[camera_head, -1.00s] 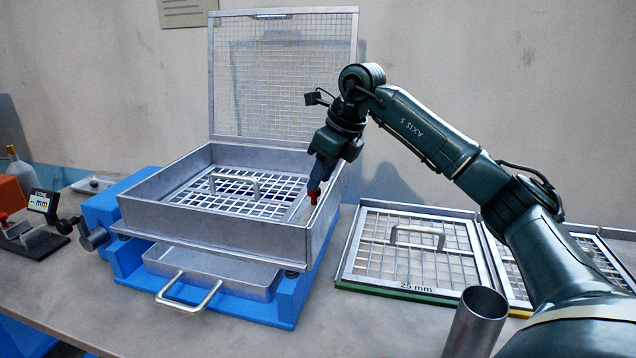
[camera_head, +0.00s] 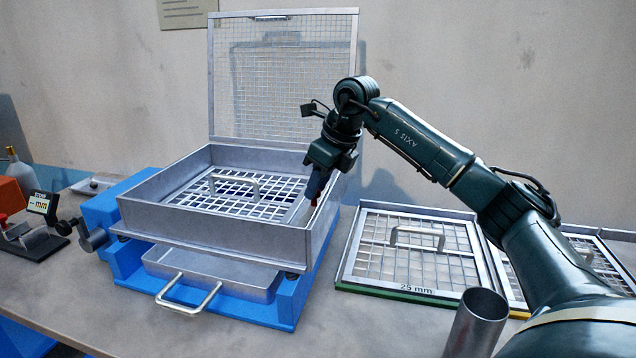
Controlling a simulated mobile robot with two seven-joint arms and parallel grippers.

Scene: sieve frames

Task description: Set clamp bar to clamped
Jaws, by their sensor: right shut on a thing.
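The metal sieve box (camera_head: 215,231) sits on a blue base with its mesh lid (camera_head: 283,85) standing open at the back. A sieve frame (camera_head: 215,195) with a handle lies inside the box. A pale bar (camera_head: 299,209), seemingly the clamp bar, runs along the inside right of the box. My left gripper is out of view.
A tray with a handle (camera_head: 190,295) sticks out below the box. A 25 mm mesh frame (camera_head: 412,285) lies on the bench to the right, another beside it. A metal cylinder (camera_head: 476,322) stands at the front. A small gauge (camera_head: 43,204) stands at the left.

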